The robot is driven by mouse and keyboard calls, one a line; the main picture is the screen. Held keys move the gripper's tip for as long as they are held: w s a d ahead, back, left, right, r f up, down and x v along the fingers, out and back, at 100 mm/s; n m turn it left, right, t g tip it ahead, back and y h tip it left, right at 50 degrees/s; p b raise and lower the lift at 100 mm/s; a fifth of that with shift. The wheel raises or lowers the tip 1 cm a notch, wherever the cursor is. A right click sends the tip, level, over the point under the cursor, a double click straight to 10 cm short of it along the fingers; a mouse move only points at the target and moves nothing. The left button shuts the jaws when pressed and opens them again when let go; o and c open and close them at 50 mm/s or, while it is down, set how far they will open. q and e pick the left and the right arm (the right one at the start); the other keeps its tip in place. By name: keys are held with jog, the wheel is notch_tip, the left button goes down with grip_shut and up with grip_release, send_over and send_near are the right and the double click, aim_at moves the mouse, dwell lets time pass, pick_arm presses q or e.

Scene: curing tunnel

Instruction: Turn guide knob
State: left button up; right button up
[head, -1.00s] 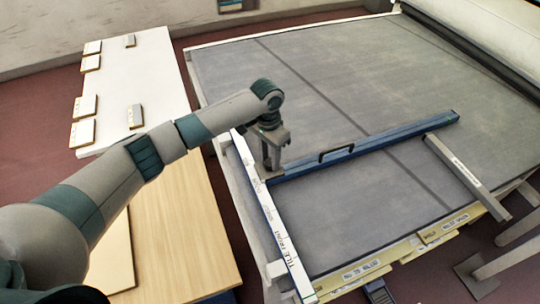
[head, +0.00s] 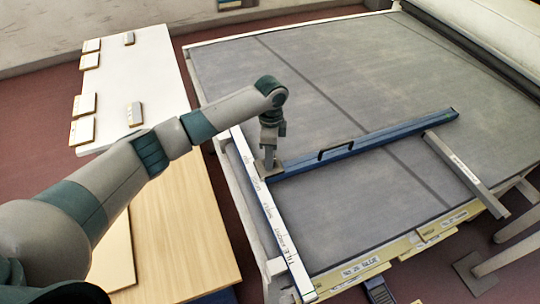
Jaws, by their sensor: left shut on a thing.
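A blue guide bar (head: 390,133) with a black handle (head: 336,150) lies across the grey belt. Its left end meets a white rail with lettering (head: 262,207) along the belt's near left edge. My left gripper (head: 268,165) points down at this corner, at the bar's left end. It is shut on the guide knob, which the fingers mostly hide. I cannot make out the knob's angle. My right gripper is not in view.
The grey belt (head: 300,85) is wide and mostly bare. A grey labelled bar (head: 465,174) lies at its right front. A white table (head: 155,75) with several small tiles and a wooden table (head: 180,225) stand at left. Yellow labels (head: 362,270) line the front edge.

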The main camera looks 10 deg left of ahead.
pick_arm(q)
jog(key=shift+m, duration=0.5)
jog(key=o, duration=1.1)
jog(key=shift+c, duration=0.2)
jog(key=shift+r, duration=0.15)
jog(key=shift+w+r+b, duration=0.1)
jog(key=shift+r+b, duration=0.35)
jog(key=shift+r, duration=0.1)
notch_tip(320, 180, up, 16)
jog(key=b, duration=0.5)
jog(key=shift+w, duration=0.4)
